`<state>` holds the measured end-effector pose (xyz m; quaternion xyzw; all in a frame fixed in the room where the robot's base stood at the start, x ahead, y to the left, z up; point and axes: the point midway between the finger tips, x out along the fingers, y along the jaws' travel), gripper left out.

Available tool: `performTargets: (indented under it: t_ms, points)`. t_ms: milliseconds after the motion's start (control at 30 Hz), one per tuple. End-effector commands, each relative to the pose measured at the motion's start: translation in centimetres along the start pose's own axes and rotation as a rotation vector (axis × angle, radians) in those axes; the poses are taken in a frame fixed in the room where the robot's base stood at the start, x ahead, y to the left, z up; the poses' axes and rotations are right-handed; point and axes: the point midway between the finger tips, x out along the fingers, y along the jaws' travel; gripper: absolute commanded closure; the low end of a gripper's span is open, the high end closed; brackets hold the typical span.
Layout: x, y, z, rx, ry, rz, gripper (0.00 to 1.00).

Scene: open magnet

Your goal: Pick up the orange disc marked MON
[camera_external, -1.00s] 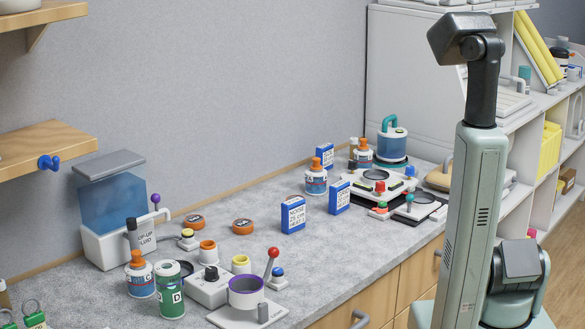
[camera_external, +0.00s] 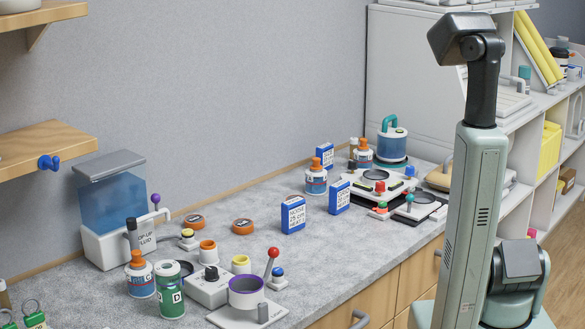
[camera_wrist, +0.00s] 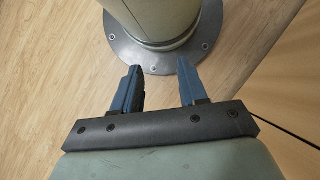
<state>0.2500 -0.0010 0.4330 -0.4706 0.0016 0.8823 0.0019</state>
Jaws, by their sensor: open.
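Two orange-and-dark discs lie flat on the grey counter (camera_external: 330,238) toward the wall. One disc (camera_external: 194,221) is nearer the blue tank, and the other disc (camera_external: 242,226) is to its right, left of a blue-and-white box. Their markings are too small to read, so I cannot tell which is marked MON. My gripper (camera_wrist: 159,88) shows in the wrist view with its two blue fingers apart and nothing between them. It points down at the wooden floor beside my base, away from the counter. The external view does not show the fingers.
A blue tank (camera_external: 112,190) with a purple-knobbed lever stands left of the discs. Blue-and-white boxes (camera_external: 293,215) stand to the right. The counter between boxes and red-knobbed device is clear.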

Motion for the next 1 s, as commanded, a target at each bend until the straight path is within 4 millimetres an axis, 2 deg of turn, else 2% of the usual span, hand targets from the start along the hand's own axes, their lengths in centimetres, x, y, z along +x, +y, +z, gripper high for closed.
performTargets:
  t_ms: [67, 567, 833, 933, 1000]
  points:
    - [0.0, 0.0, 0.0, 0.000, 0.000, 0.000, 0.56]
    - [0.0, 0.0, 0.0, 0.000, 0.000, 0.000, 0.10]
    - [0.0, 0.1, -0.3, -0.001, 0.009, -0.005, 0.10]
    - [-0.1, 0.5, -1.7, -0.007, 0.044, -0.023, 0.10]
    - [-0.3, 1.1, -3.4, -0.015, 0.090, -0.043, 0.10]
